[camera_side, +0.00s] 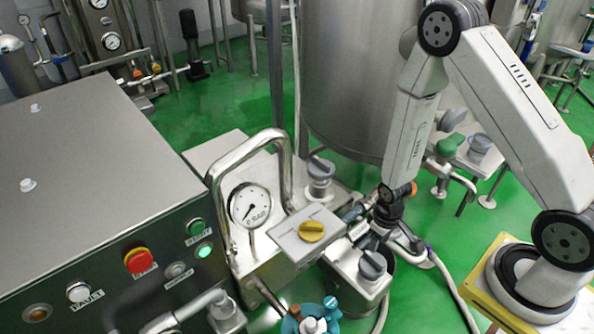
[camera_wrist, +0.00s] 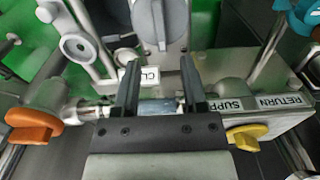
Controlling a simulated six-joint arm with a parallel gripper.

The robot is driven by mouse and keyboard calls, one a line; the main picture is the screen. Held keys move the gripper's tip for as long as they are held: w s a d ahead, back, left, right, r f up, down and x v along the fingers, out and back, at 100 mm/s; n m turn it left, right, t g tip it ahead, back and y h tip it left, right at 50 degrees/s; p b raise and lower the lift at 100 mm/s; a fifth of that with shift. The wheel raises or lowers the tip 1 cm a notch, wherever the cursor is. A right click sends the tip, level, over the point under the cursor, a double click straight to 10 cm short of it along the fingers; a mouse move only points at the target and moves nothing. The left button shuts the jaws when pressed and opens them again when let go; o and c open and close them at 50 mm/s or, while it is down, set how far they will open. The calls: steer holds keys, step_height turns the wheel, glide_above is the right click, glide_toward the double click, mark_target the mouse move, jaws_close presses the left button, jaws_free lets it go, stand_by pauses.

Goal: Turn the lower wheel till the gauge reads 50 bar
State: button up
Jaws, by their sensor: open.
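The pressure gauge (camera_side: 250,205) has a round white dial on the steel machine in the side view. Its needle seems to point down and left; the figures are too small to read. A teal wheel (camera_side: 312,322) is at the bottom edge of the side view, partly cut off. Teal also shows at the top right of the wrist view (camera_wrist: 302,16). I cannot tell for sure which handle is the lower wheel. My gripper (camera_wrist: 160,64) is open with nothing gripped, over grey fittings; a bluish pipe (camera_wrist: 158,107) passes behind its fingers. In the side view my gripper (camera_side: 380,226) is right of the yellow knob.
A yellow knob (camera_side: 311,231) sits on a flat plate, with grey knobs (camera_side: 320,170) (camera_side: 372,264) nearby. A bent steel pipe (camera_side: 250,150) arches by the gauge. An orange handle (camera_wrist: 34,126) is left of my gripper. A control cabinet (camera_side: 90,180) fills the left.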

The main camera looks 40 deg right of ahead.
mark_target(375, 258)
steer(key=shift+f, duration=0.2)
steer(key=shift+f, duration=3.65)
jaws_close()
